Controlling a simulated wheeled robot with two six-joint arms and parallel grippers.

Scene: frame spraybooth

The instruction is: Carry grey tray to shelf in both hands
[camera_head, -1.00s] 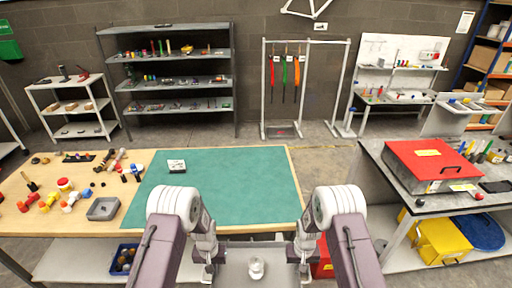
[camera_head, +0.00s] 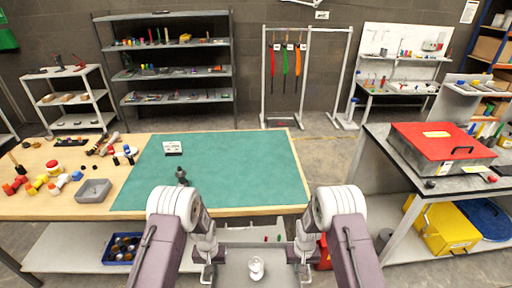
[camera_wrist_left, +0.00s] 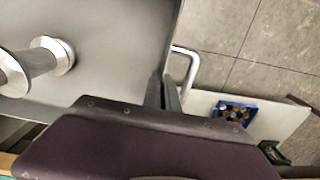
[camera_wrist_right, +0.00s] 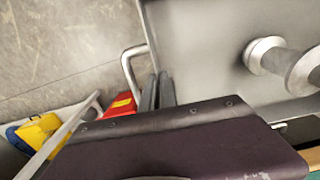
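The grey tray (camera_head: 235,272) is in front of me at the bottom of the head view, with a loop handle on each side. A shiny spool-shaped metal piece (camera_head: 256,266) stands on it; it also shows in the left wrist view (camera_wrist_left: 40,65) and the right wrist view (camera_wrist_right: 285,62). My left gripper (camera_head: 209,266) is at the tray's left handle (camera_wrist_left: 188,62), its fingers close together around it. My right gripper (camera_head: 302,266) is likewise at the right handle (camera_wrist_right: 128,62). The grip itself is partly hidden by the wrists. The tray is off the floor and looks about level.
A workbench with a green mat (camera_head: 235,170) lies just beyond the tray, with tools and a small grey bin (camera_head: 93,190) at left. Grey shelving (camera_head: 175,92), a smaller rack (camera_head: 72,102) and a hanging rail (camera_head: 305,75) stand behind. A bench with a red case (camera_head: 442,145) is right.

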